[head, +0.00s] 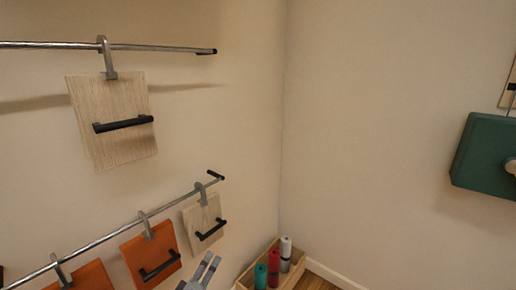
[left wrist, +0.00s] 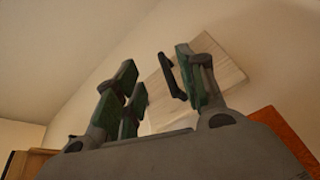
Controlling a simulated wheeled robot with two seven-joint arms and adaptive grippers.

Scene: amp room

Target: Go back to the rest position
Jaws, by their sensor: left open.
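My left gripper (head: 203,270) shows at the bottom of the head view, in front of the wall and below the lower rail. In the left wrist view my left gripper (left wrist: 160,88) has its green-padded fingers spread apart. Nothing is seen between them. A pale wooden board with a black handle (left wrist: 222,58) shows behind the right finger, apart from it as far as I can tell. My right gripper is in neither view.
Pale boards (head: 110,140) (head: 194,219) and an orange board (head: 139,250) hang from an upper rail (head: 160,48) and a lower rail (head: 100,240). A wooden crate (head: 297,272) holds coloured rolls in the corner. A green box (head: 480,150) is at the right wall.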

